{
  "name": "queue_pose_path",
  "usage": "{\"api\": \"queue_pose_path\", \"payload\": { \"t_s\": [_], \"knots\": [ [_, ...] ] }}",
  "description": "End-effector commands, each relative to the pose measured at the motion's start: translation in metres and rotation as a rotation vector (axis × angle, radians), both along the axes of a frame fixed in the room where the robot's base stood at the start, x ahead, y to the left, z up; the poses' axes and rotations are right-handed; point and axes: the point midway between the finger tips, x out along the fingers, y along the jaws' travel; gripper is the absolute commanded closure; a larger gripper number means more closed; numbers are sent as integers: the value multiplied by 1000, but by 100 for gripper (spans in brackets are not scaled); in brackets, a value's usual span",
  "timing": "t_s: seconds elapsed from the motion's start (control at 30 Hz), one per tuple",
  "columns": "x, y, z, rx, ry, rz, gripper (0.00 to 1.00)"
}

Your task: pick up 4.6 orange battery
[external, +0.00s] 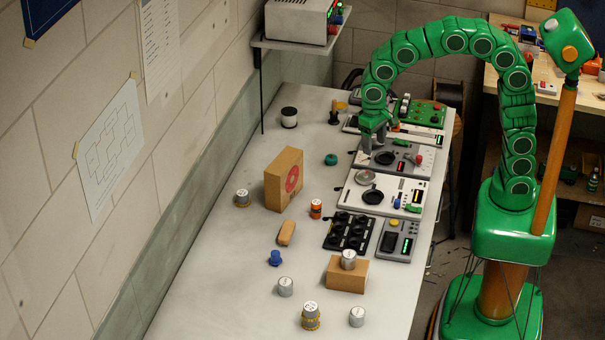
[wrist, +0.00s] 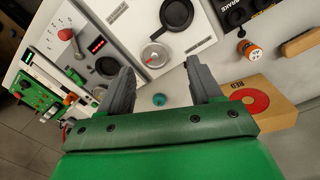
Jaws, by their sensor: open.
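The orange battery (external: 316,209) is a small upright cylinder with a pale top and dark marks. It stands on the bench right of the cardboard box, left of the black knob panel. It also shows at the upper right of the wrist view (wrist: 248,50), beyond my right-hand finger. My gripper (external: 373,142) is open, with nothing between its fingers, over the grey panel farther back on the bench. In the wrist view my gripper (wrist: 158,75) has its two grey fingers wide apart. The battery is outside them and apart from them.
A cardboard box with a red disc (external: 283,181) stands beside the battery. A teal knob (external: 331,159), a tan block (external: 286,232) and a black knob panel (external: 348,231) are nearby. Several metal cylinders and another box (external: 346,283) stand at the front. The bench's left strip is mostly clear.

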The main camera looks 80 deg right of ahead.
Motion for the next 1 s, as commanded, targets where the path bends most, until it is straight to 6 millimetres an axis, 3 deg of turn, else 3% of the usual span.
{"api": "queue_pose_path", "payload": {
  "t_s": [0.2, 0.6, 0.8, 1.0],
  "knots": [
    [44, 33, -20, -1, -17, -67, 36],
    [113, 98, -67, 5, -44, -190, 36],
    [134, 125, -88, 10, -53, -238, 36],
    [143, 137, -97, 13, -59, -260, 36]
  ]
}}
